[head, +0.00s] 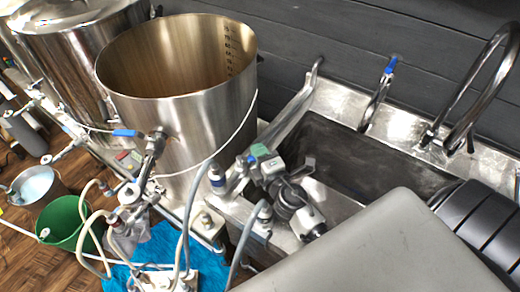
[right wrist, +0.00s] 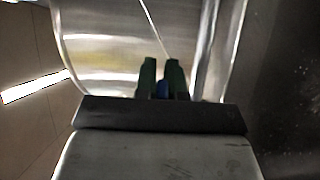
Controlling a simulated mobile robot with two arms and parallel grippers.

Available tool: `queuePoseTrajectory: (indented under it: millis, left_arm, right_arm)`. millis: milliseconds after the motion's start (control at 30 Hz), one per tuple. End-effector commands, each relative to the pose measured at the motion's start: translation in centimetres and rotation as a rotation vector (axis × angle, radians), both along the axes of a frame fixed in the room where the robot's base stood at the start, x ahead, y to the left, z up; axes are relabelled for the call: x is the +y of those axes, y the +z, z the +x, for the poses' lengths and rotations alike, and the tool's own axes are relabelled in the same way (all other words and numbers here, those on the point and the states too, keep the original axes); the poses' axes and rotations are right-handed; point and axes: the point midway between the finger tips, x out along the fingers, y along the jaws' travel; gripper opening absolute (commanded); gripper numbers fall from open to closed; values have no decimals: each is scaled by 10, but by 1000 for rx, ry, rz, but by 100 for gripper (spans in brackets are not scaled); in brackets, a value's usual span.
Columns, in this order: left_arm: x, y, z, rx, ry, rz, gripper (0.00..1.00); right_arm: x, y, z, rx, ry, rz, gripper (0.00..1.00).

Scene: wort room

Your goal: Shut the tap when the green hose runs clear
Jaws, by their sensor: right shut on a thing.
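My right gripper (head: 262,160) has green fingers and is shut on a small blue tap handle (head: 251,158) beside the steel pot, left of the sink. Most of the tap is hidden behind the gripper. No hose is plainly green; a grey-green hose (head: 187,218) curves down in front of the pot, and pale hoses (head: 84,212) hang by the green bucket (head: 66,224). I cannot see any flow or its colour. My left gripper is not in view.
A sink (head: 365,160) with a blue-topped tap (head: 391,64) and a curved faucet (head: 490,80) lies to the right. A metal bucket (head: 37,186) stands on the floor at left.

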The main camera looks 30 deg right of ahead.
Motion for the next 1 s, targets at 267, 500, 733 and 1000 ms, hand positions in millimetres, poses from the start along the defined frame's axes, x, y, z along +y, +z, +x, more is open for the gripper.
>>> queuePoseTrajectory:
  millis: [267, 500, 733, 1000]
  left_arm:
    - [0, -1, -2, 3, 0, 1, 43]
    - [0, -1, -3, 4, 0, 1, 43]
    - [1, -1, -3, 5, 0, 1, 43]
    - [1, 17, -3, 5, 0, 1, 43]
  right_arm:
    - [0, -1, -2, 2, -20, 0, 0]
    - [0, -1, -1, 2, -18, 0, 32]
    - [0, 0, -1, 2, -18, -1, 35]
    - [0, 26, -1, -1, -16, -2, 35]
